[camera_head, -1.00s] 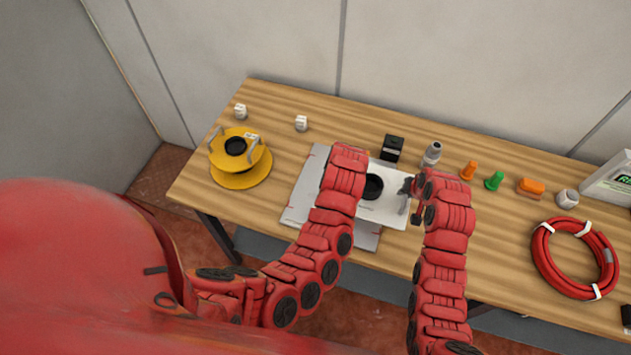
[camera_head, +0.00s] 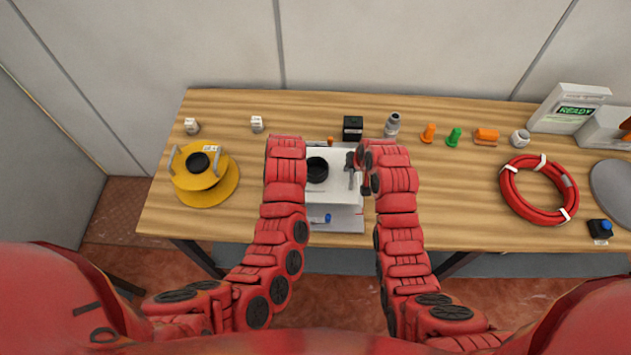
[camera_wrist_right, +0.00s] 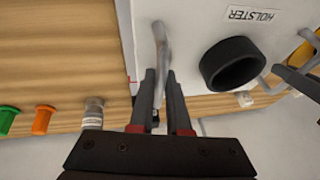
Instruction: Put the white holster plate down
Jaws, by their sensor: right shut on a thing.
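The white holster plate (camera_head: 335,185) has a black ring, a HOLSTER label and grey bent handles. It is over the grey sheet (camera_head: 347,224) on the bench; I cannot tell whether they touch.
A black box (camera_head: 352,128) and a grey bottle (camera_head: 392,124) stand behind the plate. Orange and green pegs (camera_head: 454,137), a red hose coil (camera_head: 539,190) and a READY box (camera_head: 570,108) are to the right. A yellow spool (camera_head: 203,177) is left.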

